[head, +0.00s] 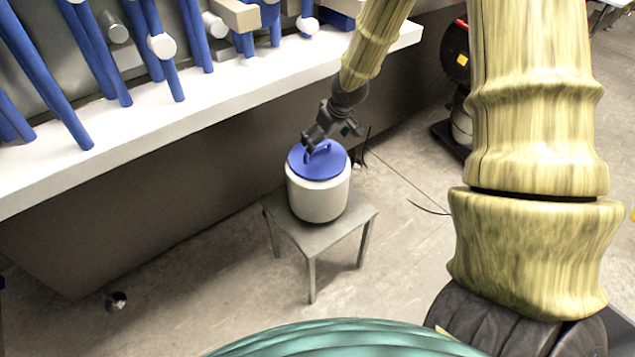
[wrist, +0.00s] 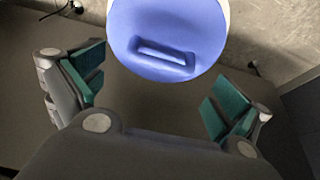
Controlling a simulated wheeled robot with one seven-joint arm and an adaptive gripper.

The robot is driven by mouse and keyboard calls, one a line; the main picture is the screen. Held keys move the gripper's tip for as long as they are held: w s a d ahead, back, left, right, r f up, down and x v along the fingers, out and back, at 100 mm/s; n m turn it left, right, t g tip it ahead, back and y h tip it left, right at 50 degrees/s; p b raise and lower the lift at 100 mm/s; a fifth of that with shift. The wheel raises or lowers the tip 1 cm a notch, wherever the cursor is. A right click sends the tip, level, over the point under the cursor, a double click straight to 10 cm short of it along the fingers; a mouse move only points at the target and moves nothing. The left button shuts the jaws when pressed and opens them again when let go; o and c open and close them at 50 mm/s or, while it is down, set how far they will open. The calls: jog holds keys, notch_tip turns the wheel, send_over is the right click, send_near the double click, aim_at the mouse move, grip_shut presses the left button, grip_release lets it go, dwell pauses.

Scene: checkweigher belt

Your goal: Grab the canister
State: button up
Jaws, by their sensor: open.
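The canister (head: 318,202) is a light grey tub with a blue lid that has a raised handle. It stands upright on a small grey stool (head: 318,238) in the head view. My gripper (head: 313,147) is right above the lid, near the handle. In the wrist view the blue lid (wrist: 167,25) with its handle (wrist: 165,53) fills the top middle. There the two green-padded fingers of my gripper (wrist: 158,85) are spread wide apart, with the handle ahead of the gap between them. Nothing is held. The canister's lower body is hidden in the wrist view.
A white ledge (head: 215,97) with blue bars and pale blocks runs along the back left, behind the stool. A thin dark cable (head: 400,178) lies on the floor to the right. The floor around the stool is mostly clear.

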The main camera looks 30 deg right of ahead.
aim_at(319, 147)
jog(key=shift+x, duration=2.85)
jog(key=shift+a, duration=0.1)
jog(key=shift+c, duration=0.2)
jog(key=c, duration=1.6)
